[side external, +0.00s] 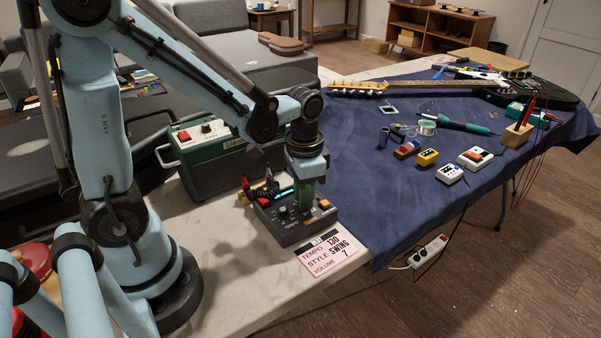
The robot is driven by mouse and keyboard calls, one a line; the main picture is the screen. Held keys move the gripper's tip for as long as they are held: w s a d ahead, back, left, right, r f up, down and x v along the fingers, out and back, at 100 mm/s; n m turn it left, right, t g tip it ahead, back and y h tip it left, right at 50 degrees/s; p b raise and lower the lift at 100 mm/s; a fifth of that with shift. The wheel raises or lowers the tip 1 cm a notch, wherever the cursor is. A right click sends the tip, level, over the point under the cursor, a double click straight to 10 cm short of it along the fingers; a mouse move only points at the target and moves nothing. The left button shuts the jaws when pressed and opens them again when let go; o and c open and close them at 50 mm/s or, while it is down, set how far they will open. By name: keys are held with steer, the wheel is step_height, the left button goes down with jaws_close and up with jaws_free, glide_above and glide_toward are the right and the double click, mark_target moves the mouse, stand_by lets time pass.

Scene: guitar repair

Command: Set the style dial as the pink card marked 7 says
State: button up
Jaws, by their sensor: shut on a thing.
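The pink card (328,260) lies at the front edge of the worktop, beside the dark control box. It reads TEMPO 130, STYLE SWING, VOLUME 7. The control box (312,225) has a small lit display (284,191), a dark knob (282,211) at the left and an orange button (324,204) at the right. My gripper (305,202) points down at the box's top, between that knob and the button. It is shut on a dial there, apparently the style dial. The fingers hide that dial and its pointer, so I cannot read its setting.
A green case (205,160) with a red switch stands behind the box. Small pedals (450,174), a solder spool (426,128) and a soldering iron (465,126) lie on the blue cloth (350,190). A guitar (430,88) lies along its back. Bare worktop (245,270) shows in front.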

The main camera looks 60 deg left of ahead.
steer(key=o, duration=0.5)
steer(key=shift+r, duration=3.5)
steer(key=shift+r, duration=0.1)
steer(key=shift+r, duration=2.9)
steer(key=f+n+t, duration=0.1)
steer(key=t, duration=0.1)
steer(key=s+f+n+t, duration=0.1)
steer(key=t, duration=0.1)
steer(key=s+d+f+n+t, duration=0.1)
steer(key=t, duration=0.2)
steer(key=shift+s+d+f, duration=0.1)
steer(key=shift+s+f, duration=0.05)
steer(key=shift+s, duration=0.1)
